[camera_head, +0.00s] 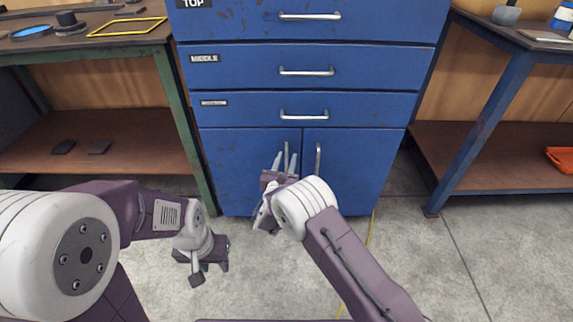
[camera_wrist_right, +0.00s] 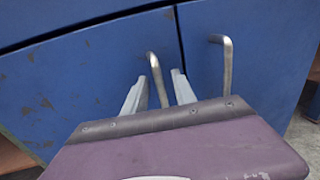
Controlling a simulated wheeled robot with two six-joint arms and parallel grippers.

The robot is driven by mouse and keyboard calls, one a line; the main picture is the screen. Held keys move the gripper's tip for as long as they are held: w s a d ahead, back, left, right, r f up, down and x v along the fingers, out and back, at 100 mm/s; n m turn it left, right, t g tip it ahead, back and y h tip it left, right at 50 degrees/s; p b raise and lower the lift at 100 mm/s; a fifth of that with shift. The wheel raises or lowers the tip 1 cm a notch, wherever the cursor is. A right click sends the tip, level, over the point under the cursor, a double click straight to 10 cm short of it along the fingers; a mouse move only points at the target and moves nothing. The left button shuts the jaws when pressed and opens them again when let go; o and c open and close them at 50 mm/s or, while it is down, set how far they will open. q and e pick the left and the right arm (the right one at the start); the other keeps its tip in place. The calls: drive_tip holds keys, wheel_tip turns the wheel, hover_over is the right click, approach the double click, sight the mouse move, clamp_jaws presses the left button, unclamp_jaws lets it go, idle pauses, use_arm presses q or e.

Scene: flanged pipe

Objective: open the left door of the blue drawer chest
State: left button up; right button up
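The blue drawer chest (camera_head: 345,65) stands ahead, with two doors under its drawers. The left door (camera_head: 232,165) looks closed, with an upright metal handle near its inner edge; the handle (camera_wrist_right: 153,66) shows best in the right wrist view. My right gripper (camera_head: 286,162) is at this handle, its fingers (camera_wrist_right: 158,90) apart on either side of the bar, with small gaps visible. The right door (camera_head: 350,175) is closed and has its own handle (camera_head: 317,160). My left gripper (camera_head: 209,274) is open and empty, low over the floor, left of the chest's front.
A workbench (camera_head: 95,45) with a lower shelf stands left of the chest, its green leg (camera_head: 183,125) close to the left door's side. Another bench (camera_head: 500,130) stands right, with an orange item (camera_head: 560,158) on its shelf. Bare concrete floor (camera_head: 420,270) lies in front.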

drive_tip(key=shift+w, duration=0.2)
clamp_jaws()
idle(1.3)
